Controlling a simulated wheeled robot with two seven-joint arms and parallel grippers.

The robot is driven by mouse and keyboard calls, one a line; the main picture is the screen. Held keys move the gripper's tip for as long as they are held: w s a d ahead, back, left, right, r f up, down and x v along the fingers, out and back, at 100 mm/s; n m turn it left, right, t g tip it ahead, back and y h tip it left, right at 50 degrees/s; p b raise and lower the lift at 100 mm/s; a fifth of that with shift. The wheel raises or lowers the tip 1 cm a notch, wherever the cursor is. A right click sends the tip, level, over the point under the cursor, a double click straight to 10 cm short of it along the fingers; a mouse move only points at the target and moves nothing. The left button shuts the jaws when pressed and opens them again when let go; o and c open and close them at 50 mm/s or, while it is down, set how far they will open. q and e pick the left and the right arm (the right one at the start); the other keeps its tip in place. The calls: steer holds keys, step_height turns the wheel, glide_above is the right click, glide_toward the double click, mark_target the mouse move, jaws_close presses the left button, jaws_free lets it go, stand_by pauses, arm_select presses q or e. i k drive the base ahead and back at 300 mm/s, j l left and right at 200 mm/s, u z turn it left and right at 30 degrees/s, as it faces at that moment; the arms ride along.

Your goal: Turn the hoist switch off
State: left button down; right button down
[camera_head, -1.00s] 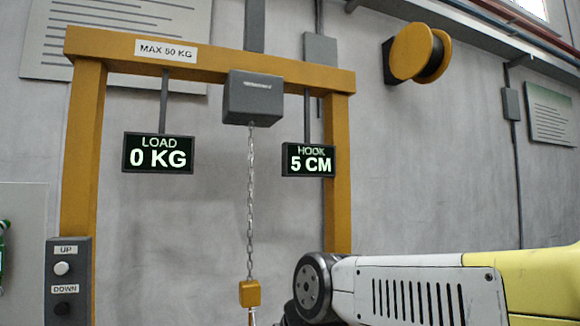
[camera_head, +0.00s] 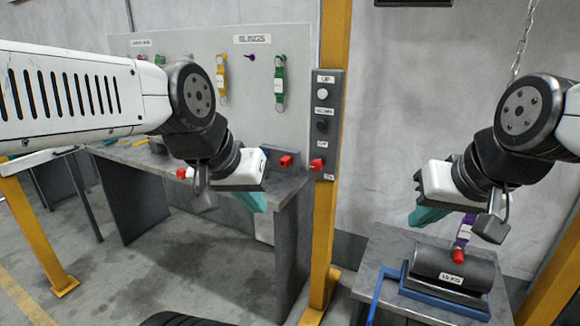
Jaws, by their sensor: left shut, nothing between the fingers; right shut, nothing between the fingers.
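The grey hoist control box (camera_head: 325,125) is fixed to a yellow post. It has a white UP button (camera_head: 322,94), a dark button (camera_head: 321,125) below, and a red switch (camera_head: 317,164) near the bottom, between small labels too blurred to read surely. My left gripper (camera_head: 258,203) is shut and empty, left of and a little below the switch, apart from it in the picture. My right gripper (camera_head: 427,216) is shut and empty, to the right of the post above the right table. Nothing covers the switch.
A grey bench (camera_head: 135,160) stands behind my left arm, with a board of hanging slings (camera_head: 279,80) above it. A dark labelled cylinder (camera_head: 452,268) rests in a blue cradle (camera_head: 448,298) on the right table, with a purple sling (camera_head: 465,230). A chain (camera_head: 521,40) hangs at upper right.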

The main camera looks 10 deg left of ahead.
mark_target(317, 166)
steer(key=u, duration=0.15)
steer(key=j+z, duration=0.35)
steer(key=j, duration=0.4)
steer(key=j+z, duration=0.35)
steer(key=j, duration=0.4)
